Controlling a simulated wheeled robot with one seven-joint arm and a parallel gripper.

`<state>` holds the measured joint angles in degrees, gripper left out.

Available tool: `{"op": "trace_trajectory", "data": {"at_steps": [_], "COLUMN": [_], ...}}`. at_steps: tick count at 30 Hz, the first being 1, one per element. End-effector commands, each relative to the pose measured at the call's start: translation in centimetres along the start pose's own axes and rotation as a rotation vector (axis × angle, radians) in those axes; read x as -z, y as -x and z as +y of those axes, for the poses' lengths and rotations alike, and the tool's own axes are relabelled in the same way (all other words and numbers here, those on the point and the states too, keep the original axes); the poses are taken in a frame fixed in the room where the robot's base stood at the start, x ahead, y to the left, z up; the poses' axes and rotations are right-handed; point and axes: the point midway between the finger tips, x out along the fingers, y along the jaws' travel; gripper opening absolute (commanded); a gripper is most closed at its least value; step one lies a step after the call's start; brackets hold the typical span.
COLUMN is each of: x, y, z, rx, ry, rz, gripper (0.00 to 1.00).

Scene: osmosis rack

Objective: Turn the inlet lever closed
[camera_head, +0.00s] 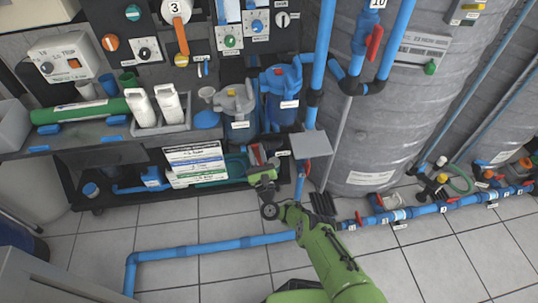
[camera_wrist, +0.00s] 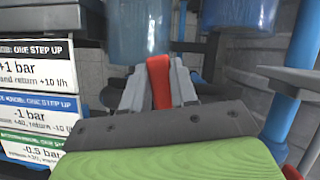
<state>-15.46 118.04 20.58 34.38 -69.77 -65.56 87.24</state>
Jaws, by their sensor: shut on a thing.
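A red lever (camera_wrist: 160,82) stands between the two grey fingers of my gripper (camera_wrist: 158,74) in the wrist view. The fingers are shut on it, one on each side. Its label and lower end are hidden, so I cannot tell its exact angle. In the head view my gripper (camera_head: 262,158) is low at the rack's front, below the filter housings, with a bit of red showing between the fingers.
A grey filter housing (camera_head: 238,112) and a blue one (camera_head: 281,95) hang just above my gripper. A sign board (camera_head: 195,163) stands to its left. A grey plate (camera_head: 311,145) and vertical blue pipe are close on the right. Blue pipe (camera_head: 205,248) runs along the tiled floor.

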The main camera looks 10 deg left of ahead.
Motion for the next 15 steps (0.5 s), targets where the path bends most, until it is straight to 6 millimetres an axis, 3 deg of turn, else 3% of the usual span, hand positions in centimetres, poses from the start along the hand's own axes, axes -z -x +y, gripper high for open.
{"op": "trace_trajectory", "data": {"at_steps": [15], "x": [0.26], "y": [-0.13], "z": [-0.75], "rx": [0.088], "ry": [-0.197], "rz": [0.005], "gripper": [0.00]}}
